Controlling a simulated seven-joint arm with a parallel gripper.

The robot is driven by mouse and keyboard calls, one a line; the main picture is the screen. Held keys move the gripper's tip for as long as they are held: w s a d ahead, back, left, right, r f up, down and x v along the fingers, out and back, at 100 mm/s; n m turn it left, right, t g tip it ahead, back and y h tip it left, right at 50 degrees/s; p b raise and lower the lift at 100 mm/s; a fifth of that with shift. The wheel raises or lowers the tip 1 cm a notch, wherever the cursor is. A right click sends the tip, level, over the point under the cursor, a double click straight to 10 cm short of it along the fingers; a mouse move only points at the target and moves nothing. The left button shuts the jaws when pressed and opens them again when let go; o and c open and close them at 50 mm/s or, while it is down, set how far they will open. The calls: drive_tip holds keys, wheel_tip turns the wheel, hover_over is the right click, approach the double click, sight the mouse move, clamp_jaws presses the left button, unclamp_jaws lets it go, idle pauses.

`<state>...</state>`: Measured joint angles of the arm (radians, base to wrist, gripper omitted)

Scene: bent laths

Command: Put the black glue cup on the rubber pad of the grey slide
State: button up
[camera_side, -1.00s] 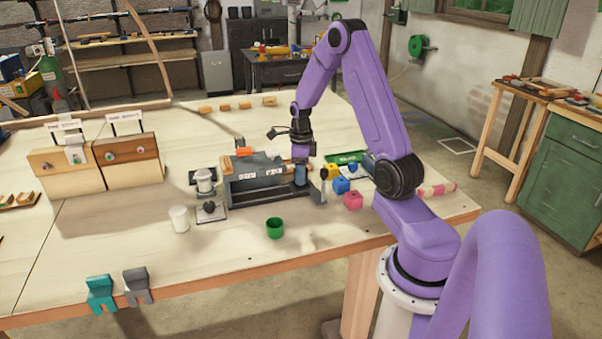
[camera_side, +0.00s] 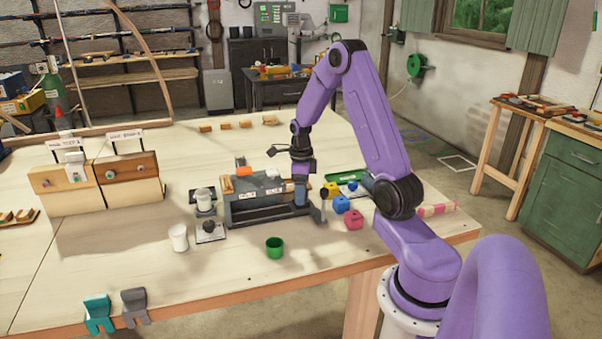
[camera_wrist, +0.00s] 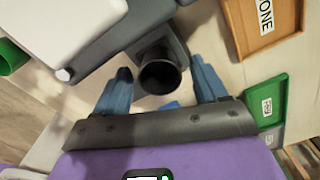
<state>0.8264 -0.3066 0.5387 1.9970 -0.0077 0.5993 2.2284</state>
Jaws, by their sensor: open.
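The black glue cup (camera_wrist: 160,76) shows in the wrist view with its dark round mouth facing the camera. It is between my two blue fingertips, with visible gaps on both sides. My gripper (camera_wrist: 160,85) is open around it, not clamped. A dark grey part (camera_wrist: 158,42) lies right behind the cup; I cannot tell whether the cup stands on it. In the side view my gripper (camera_side: 300,193) is low at the right end of the grey bench device (camera_side: 258,208), and hides the cup there. I cannot make out the slide's rubber pad.
A green cup (camera_side: 274,248) and a white cup (camera_side: 178,238) stand in front. Yellow (camera_side: 332,189), blue (camera_side: 341,204) and pink (camera_side: 353,219) blocks sit close to the right of my gripper. A green tray (camera_side: 346,177) lies behind them. The front table area is mostly clear.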

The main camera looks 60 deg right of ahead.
wheel_tip(320, 180, up, 11)
drive_tip(key=s+a+r+n, duration=0.1)
drive_tip(key=s+a+n, duration=0.1)
drive_tip(key=a+n, duration=0.9)
drive_tip(key=s+a+r+n, duration=0.1)
drive_tip(key=s+a+n, duration=0.1)
drive_tip(key=a+n, duration=0.85)
drive_tip(key=s+a+n, duration=0.5)
drive_tip(key=s+n, duration=0.4)
drive_tip(key=n, duration=0.2)
drive_tip(key=s+a+f+n, duration=0.1)
drive_tip(key=s+a+n, duration=0.5)
drive_tip(key=s+n, duration=0.4)
drive_tip(key=shift+n, duration=0.75)
